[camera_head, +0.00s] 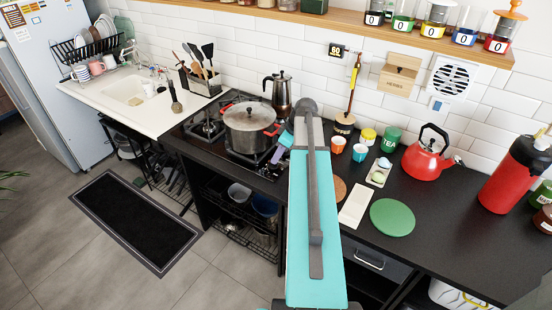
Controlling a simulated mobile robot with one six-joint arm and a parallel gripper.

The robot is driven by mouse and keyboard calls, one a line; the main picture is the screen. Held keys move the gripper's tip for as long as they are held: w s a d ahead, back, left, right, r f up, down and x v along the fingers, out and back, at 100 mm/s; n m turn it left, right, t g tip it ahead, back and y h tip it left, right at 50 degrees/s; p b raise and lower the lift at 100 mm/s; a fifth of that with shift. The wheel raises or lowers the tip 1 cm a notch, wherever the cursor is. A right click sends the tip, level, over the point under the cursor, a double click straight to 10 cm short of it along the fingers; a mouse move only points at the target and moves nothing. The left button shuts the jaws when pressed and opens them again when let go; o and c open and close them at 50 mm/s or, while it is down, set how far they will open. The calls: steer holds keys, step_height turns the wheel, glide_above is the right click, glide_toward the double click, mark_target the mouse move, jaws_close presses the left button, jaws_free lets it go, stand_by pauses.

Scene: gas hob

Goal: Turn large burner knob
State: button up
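The black gas hob (203,130) is set into the counter at the centre left. A large steel pot (246,128) with a lid and red handles stands on it and covers part of the burners. The knobs along the hob's front right are too small and partly hidden to tell apart, so I cannot single out the large burner knob. My teal arm reaches from the bottom centre to the hob's right side. My gripper (278,155) appears just left of the arm, close above the hob's front right corner. Its fingers are too small to tell whether they are open or shut.
A moka pot (281,93) stands at the back of the hob. Right of my arm are cups (338,145), a white board (356,205), a green round mat (392,217) and a red kettle (427,160). A sink (128,90) lies left. The floor in front is clear beside a dark mat (135,220).

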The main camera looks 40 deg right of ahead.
steer(key=shift+p+x, duration=0.3)
steer(key=shift+x, duration=1.45)
